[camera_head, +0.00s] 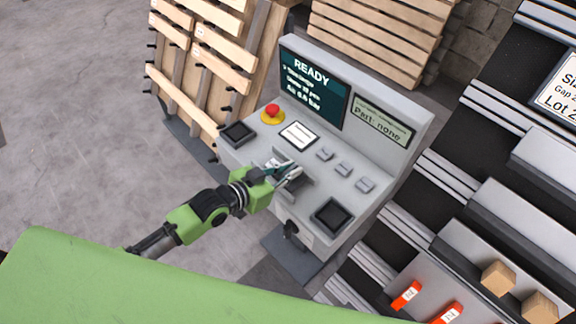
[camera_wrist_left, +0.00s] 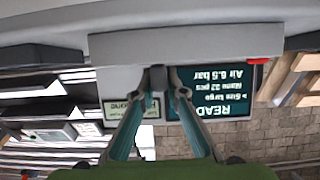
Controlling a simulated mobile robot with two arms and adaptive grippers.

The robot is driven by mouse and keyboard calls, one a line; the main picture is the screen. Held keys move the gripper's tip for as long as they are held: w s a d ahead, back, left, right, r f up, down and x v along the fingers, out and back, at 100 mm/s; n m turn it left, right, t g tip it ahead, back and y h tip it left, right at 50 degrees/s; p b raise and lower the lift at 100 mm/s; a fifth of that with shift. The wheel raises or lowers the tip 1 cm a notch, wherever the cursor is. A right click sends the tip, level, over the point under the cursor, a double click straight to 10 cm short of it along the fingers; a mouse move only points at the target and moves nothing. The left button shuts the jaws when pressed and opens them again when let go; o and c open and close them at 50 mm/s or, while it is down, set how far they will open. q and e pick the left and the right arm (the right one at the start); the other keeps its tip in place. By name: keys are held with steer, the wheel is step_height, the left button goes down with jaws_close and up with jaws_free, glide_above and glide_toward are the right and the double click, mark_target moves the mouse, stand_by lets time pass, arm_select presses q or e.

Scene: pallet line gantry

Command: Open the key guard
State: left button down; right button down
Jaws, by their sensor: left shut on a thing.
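The grey control console (camera_head: 400,150) stands ahead with its sloped top panel facing me. My left gripper (camera_head: 287,172) reaches in from the left over the middle of that panel. Its fingers are shut on a small grey part, which I take to be the key guard (camera_head: 296,187); the fingers hide much of it. In the left wrist view, which is upside down, the guard (camera_wrist_left: 157,78) shows as a narrow grey tab between the two fingertips (camera_wrist_left: 162,92). Whether it is raised I cannot tell. Any key under it is hidden. My right gripper is not in view.
A red emergency button (camera_head: 272,112), a white label (camera_head: 299,134), small grey switches (camera_head: 343,169) and black square pads (camera_head: 333,215) surround the gripper. A screen (camera_head: 314,82) reads READY. A black knob (camera_head: 291,229) sits on the console front. Wooden pallets (camera_head: 215,70) stand behind left.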

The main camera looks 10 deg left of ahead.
arm_select(q)
steer(key=shift+s+d+r, duration=0.15)
steer(key=shift+s+d, duration=0.05)
steer(key=shift+d, duration=0.25)
steer(key=shift+w+a, duration=0.15)
steer(key=shift+a, duration=0.15)
steer(key=c, duration=2)
jaws_free()
steer(key=shift+w+a+f, duration=0.2)
steer(key=shift+a, duration=0.2)
steer(key=shift+c, duration=0.2)
steer(key=shift+d, duration=0.15)
steer(key=shift+s+r, duration=0.1)
steer(key=shift+s, duration=0.1)
steer(key=v, duration=1.1)
steer(key=shift+s+a+r, duration=0.15)
steer(key=shift+s+a, duration=0.05)
steer(key=shift+s, duration=0.1)
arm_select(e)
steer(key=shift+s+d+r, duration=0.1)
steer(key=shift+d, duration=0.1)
